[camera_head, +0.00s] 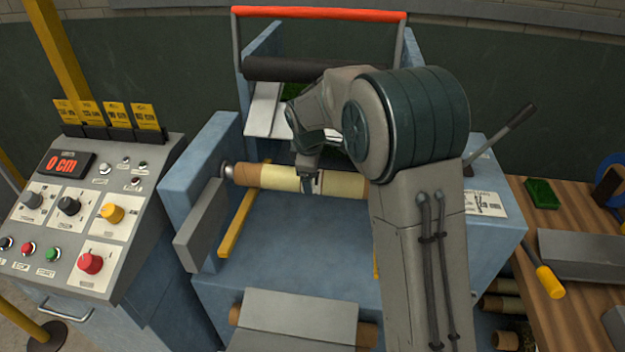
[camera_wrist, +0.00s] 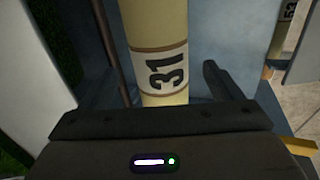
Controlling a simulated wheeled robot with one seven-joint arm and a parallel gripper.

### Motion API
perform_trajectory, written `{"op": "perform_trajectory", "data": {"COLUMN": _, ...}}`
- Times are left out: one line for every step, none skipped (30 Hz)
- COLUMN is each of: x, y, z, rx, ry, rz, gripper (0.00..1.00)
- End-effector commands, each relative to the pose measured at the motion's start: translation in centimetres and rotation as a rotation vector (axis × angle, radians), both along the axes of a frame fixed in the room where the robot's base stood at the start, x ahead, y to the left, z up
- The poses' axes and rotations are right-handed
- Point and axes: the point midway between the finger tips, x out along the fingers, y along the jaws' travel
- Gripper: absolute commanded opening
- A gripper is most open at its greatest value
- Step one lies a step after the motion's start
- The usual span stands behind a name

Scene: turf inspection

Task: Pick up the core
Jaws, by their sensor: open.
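The core (camera_head: 345,185) is a pale yellow tube with brown bands, lying level across the blue machine; it runs from a metal holder at its left end to behind my arm. In the wrist view my open gripper (camera_wrist: 165,78) has one dark finger on each side of the core. I cannot tell whether either finger touches it. My arm hides the core's right end.
Another tube marked "53" (camera_wrist: 287,22) shows at right in the wrist view. The blue machine (camera_head: 290,250) has a red-orange bar (camera_head: 320,13) at the back and a grey lever (camera_head: 510,130). A control panel (camera_head: 85,205) stands left, a wooden bench (camera_head: 560,210) right.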

Motion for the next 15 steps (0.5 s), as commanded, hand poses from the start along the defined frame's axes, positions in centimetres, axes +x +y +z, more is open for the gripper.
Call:
{"op": "perform_trajectory", "data": {"x": 0.1, "y": -0.1, "z": -0.8, "rx": -0.002, "ry": 0.006, "rz": -0.001, "gripper": 0.86}}
{"op": "perform_trajectory", "data": {"x": 0.2, "y": -0.1, "z": -1.3, "rx": -0.002, "ry": 0.006, "rz": -0.001, "gripper": 0.86}}
{"op": "perform_trajectory", "data": {"x": 0.4, "y": -0.2, "z": -1.9, "rx": -0.002, "ry": 0.005, "rz": -0.001, "gripper": 0.86}}
{"op": "perform_trajectory", "data": {"x": 0.6, "y": -0.2, "z": -2.3, "rx": -0.001, "ry": 0.005, "rz": -0.002, "gripper": 0.86}}
{"op": "perform_trajectory", "data": {"x": 0.7, "y": -0.2, "z": -2.7, "rx": -0.002, "ry": 0.004, "rz": -0.002, "gripper": 0.86}}
{"op": "perform_trajectory", "data": {"x": 0.9, "y": -0.2, "z": -3.2, "rx": -0.001, "ry": 0.003, "rz": -0.002, "gripper": 0.86}}
{"op": "perform_trajectory", "data": {"x": 0.9, "y": -0.3, "z": -3.5, "rx": -0.001, "ry": 0.003, "rz": -0.002, "gripper": 0.86}}
{"op": "perform_trajectory", "data": {"x": 1.0, "y": -0.3, "z": -3.7, "rx": 0.000, "ry": 0.003, "rz": -0.001, "gripper": 0.86}}
{"op": "perform_trajectory", "data": {"x": 1.1, "y": -0.3, "z": -4.0, "rx": 0.000, "ry": 0.002, "rz": -0.001, "gripper": 0.86}}
{"op": "perform_trajectory", "data": {"x": 1.1, "y": -0.3, "z": -4.1, "rx": 0.001, "ry": 0.001, "rz": -0.001, "gripper": 0.86}}
{"op": "perform_trajectory", "data": {"x": 1.2, "y": -0.3, "z": -4.2, "rx": 0.001, "ry": 0.001, "rz": -0.001, "gripper": 0.86}}
{"op": "perform_trajectory", "data": {"x": 1.2, "y": -0.3, "z": -4.2, "rx": 0.001, "ry": 0.001, "rz": -0.001, "gripper": 0.86}}
{"op": "perform_trajectory", "data": {"x": 1.2, "y": -0.3, "z": -4.2, "rx": 0.000, "ry": 0.000, "rz": -0.001, "gripper": 0.86}}
{"op": "perform_trajectory", "data": {"x": 1.2, "y": -0.3, "z": -4.2, "rx": 0.001, "ry": 0.000, "rz": -0.002, "gripper": 0.86}}
{"op": "perform_trajectory", "data": {"x": 1.2, "y": -0.3, "z": -4.2, "rx": 0.001, "ry": 0.000, "rz": -0.002, "gripper": 0.86}}
